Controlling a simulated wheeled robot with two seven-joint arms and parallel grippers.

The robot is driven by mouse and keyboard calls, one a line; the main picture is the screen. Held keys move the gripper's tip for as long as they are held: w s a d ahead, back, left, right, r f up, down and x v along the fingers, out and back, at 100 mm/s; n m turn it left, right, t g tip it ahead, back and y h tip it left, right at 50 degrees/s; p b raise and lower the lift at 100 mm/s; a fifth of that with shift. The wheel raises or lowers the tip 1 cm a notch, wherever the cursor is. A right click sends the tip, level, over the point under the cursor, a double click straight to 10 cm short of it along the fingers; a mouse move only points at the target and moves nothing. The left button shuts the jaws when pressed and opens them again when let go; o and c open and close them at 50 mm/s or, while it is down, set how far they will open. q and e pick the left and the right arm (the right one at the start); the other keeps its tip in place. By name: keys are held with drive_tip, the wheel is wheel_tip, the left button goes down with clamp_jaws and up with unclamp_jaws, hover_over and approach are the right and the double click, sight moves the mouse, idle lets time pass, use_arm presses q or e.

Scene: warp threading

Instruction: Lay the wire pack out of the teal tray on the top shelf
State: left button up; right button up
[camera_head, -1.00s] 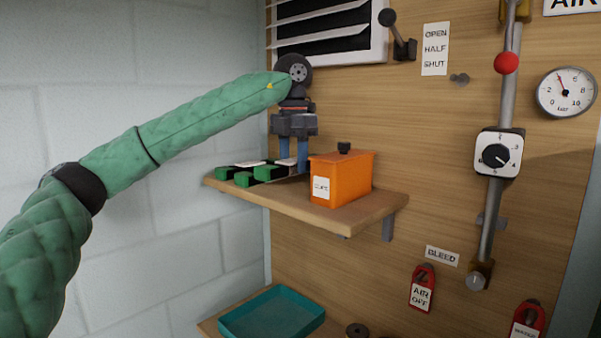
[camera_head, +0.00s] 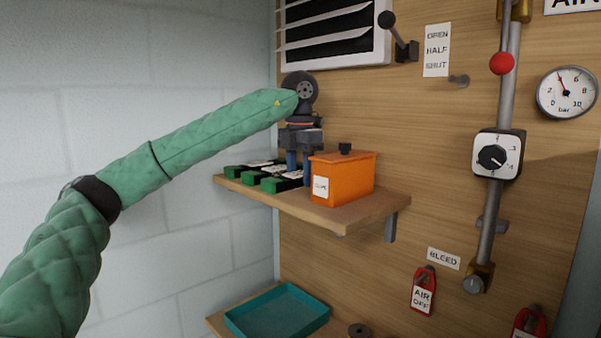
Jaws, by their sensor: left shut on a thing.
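My left gripper (camera_head: 299,170) points down over the top shelf (camera_head: 305,209), behind the orange box. It is shut on a wire pack (camera_head: 280,184), dark with a green end, which lies level at the shelf's surface. Whether it bears fully on the wood is hard to tell. Its far end and the fingertips are partly hidden by the orange box. Two similar packs (camera_head: 250,177) lie beside it to the left in a row. The teal tray (camera_head: 277,315) on the lower shelf looks empty. My right gripper is not in view.
The orange box (camera_head: 342,178) stands on the top shelf, close to the held pack and my fingers. A vent (camera_head: 335,35) is on the wall above. A lever (camera_head: 399,38), a vertical pipe (camera_head: 497,205) and a dial are at the right.

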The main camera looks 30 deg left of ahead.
sight(300, 173)
use_arm(q)
drive_tip(key=o, duration=1.2)
drive_tip(key=shift+w, duration=0.1)
drive_tip(key=shift+c, duration=0.2)
drive_tip(key=shift+o, duration=0.6)
drive_tip(key=shift+f, duration=0.1)
drive_tip(key=shift+r, duration=1.3)
wheel_tip(300, 173, up, 2)
drive_tip(key=shift+r+b, duration=0.1)
drive_tip(key=shift+b, duration=0.45)
drive_tip(key=shift+r, duration=0.95)
drive_tip(key=shift+r+b, duration=0.4)
drive_tip(key=shift+r, duration=0.2)
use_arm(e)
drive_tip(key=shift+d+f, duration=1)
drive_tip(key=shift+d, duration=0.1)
